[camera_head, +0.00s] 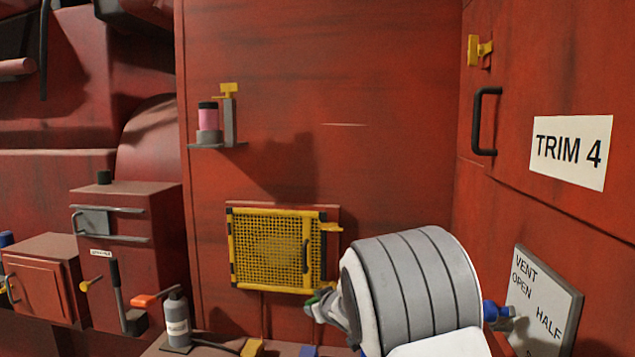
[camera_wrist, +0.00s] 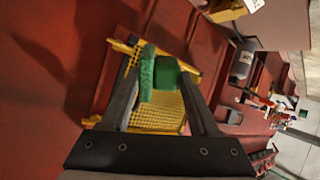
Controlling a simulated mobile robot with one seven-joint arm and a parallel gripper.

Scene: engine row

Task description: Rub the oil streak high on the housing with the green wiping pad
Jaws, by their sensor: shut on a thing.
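The green wiping pad (camera_wrist: 147,72) is between the fingers of my gripper (camera_wrist: 164,84) in the wrist view, with a darker green block beside it. My gripper is shut on the pad. In the head view my gripper (camera_head: 325,305) is low, at the lower right of the yellow mesh guard, mostly hidden behind my arm; a small bit of green shows there. The red housing wall (camera_head: 380,70) rises above. A thin pale streak (camera_head: 343,125) lies high on it, well above my gripper; I cannot tell whether it is oil.
The yellow mesh guard (camera_head: 278,250) sticks out from the wall. A small shelf (camera_head: 218,145) with a pink jar (camera_head: 208,118) is at upper left. A bottle (camera_head: 177,322) stands low left. A black handle (camera_head: 485,121) is on the right wall. The wall between is clear.

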